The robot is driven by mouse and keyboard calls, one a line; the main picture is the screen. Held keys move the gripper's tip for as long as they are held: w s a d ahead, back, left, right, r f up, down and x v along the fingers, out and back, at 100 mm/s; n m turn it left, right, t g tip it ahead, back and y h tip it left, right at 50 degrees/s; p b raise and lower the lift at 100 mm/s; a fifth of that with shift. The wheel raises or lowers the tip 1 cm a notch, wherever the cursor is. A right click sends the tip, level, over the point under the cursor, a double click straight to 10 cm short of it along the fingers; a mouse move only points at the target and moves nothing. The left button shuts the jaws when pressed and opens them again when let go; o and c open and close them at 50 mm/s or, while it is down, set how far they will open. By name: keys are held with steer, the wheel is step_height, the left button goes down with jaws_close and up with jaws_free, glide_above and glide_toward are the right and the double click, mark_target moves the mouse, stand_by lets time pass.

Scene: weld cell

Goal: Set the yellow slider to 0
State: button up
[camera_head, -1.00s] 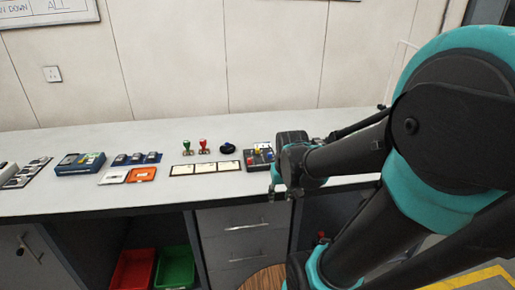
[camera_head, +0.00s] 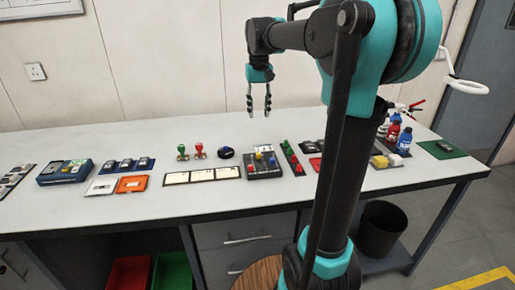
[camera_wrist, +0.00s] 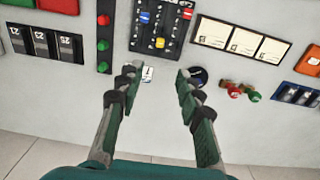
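The dark slider panel (camera_head: 277,172) lies on the bench in the head view. In the wrist view it (camera_wrist: 172,27) is at the top, cut off by the frame edge. The yellow slider (camera_wrist: 160,43) shows on its middle track, at the end nearest my gripper in that view. It is small in the head view (camera_head: 258,155). A blue slider (camera_wrist: 145,16) sits on a neighbouring track. The scale marks are too small to read. My gripper (camera_head: 259,112) is open and empty, pointing down above the bench, apart from the panel. Its spread fingers also show in the wrist view (camera_wrist: 157,78).
A strip with red and green buttons (camera_head: 292,158) stands right of the panel. A round dark knob (camera_head: 225,153), red and green stamps (camera_head: 198,151) and a row of cards (camera_head: 202,175) are to the left. Bottles (camera_head: 393,130) stand farther right. The bench front is clear.

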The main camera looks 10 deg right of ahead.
mark_target(259, 153)
step_height(259, 153, down, 17)
steer(key=shift+f, duration=0.15)
stand_by(0.5)
jaws_close()
stand_by(0.3)
